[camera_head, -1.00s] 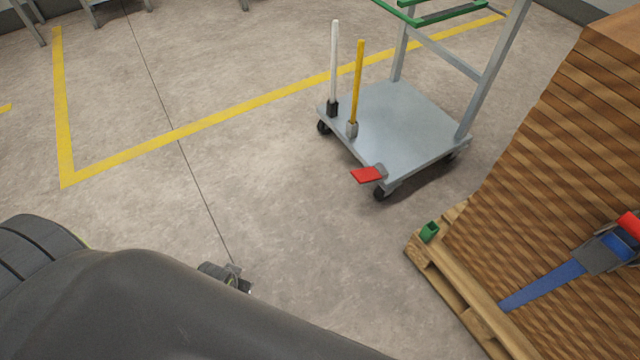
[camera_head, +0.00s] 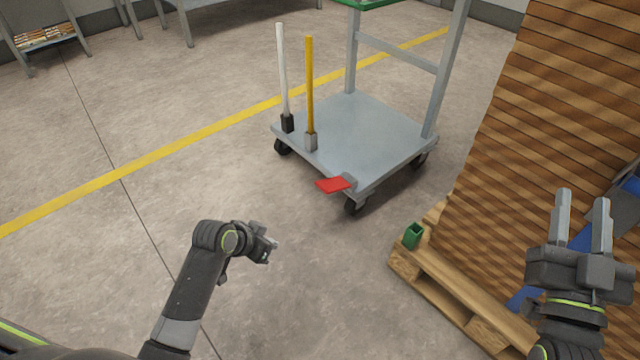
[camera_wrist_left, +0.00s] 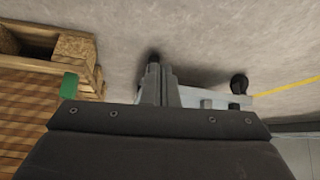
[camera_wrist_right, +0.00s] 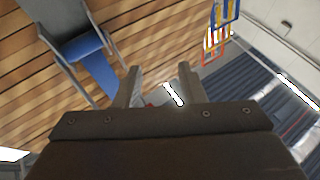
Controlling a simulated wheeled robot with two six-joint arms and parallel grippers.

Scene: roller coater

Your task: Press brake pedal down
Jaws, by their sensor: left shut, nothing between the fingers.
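The brake pedal (camera_head: 333,185) is a red flat plate at the near lower edge of the grey cart (camera_head: 375,135), just above the floor beside a front wheel. My left gripper (camera_head: 272,250) is shut and empty, below and left of the pedal in the head view, apart from it. In the left wrist view its closed fingers (camera_wrist_left: 160,82) cover part of the cart, and the pedal does not show. My right gripper (camera_head: 582,208) is open and empty, in front of the wooden stack at the right. Its spread fingers (camera_wrist_right: 160,85) also show in the right wrist view.
A white pole (camera_head: 282,75) and a yellow pole (camera_head: 309,90) stand on the cart. A stack of wooden boards (camera_head: 560,110) on a pallet (camera_head: 450,280) fills the right side, with a green piece (camera_head: 413,236) at the pallet corner. Floor left of the cart is clear.

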